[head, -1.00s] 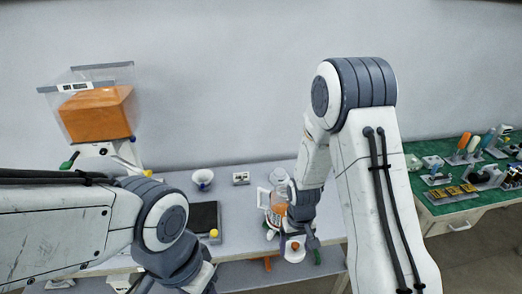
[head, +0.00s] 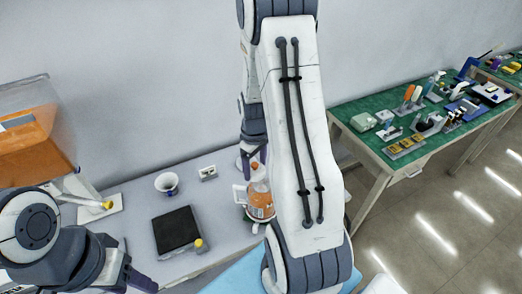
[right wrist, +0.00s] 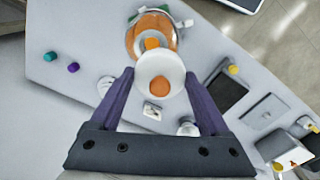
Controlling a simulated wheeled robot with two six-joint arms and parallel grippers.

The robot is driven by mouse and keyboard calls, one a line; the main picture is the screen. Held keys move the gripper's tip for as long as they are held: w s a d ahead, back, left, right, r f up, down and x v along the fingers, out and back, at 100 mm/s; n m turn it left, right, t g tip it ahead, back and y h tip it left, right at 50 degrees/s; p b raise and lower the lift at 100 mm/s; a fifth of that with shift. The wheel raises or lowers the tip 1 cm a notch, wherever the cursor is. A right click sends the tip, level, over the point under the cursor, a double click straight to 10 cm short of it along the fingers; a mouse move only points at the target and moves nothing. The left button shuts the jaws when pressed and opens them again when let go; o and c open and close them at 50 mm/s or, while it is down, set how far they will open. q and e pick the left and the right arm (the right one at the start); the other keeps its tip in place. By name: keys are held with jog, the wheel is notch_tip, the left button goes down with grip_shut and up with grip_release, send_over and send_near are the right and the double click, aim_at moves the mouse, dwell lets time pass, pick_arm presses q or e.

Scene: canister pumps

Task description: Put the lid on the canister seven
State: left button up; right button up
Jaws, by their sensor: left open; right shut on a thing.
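A clear canister with orange contents and a white handle (head: 260,203) stands on the grey table in the head view, partly hidden by my right arm. I cannot read a seven on it. My right gripper (right wrist: 162,84) is shut on a white round lid with an orange knob (right wrist: 160,65). In the right wrist view the lid overlaps the near side of the canister (right wrist: 168,22); whether they touch I cannot tell. In the head view my right gripper (head: 253,158) is just above and behind the canister. My left gripper (head: 135,281) is open at the lower left, partly cut off.
A black-topped scale (head: 178,230), a white bowl (head: 166,183) and a small socket box (head: 208,173) stand left of the canister. A clear bin with orange contents (head: 30,140) is at the far left. A green bench with tools (head: 350,105) is at right.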

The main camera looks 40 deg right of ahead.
aim_at(262, 168)
jog(key=shift+s+d+r, duration=0.35)
jog(key=shift+d+r, duration=0.35)
jog(key=shift+d, duration=0.05)
jog(key=shift+s+d, duration=0.15)
jog(key=shift+d, duration=0.05)
notch_tip(262, 168, down, 5)
jog(key=b, duration=0.4)
jog(key=shift+s+f+b, duration=0.1)
jog(key=shift+f+b, duration=0.8)
jog(key=shift+f, duration=0.4)
dwell(0.5)
dwell(0.7)
jog(key=o, duration=1.2)
jog(key=shift+c, duration=0.2)
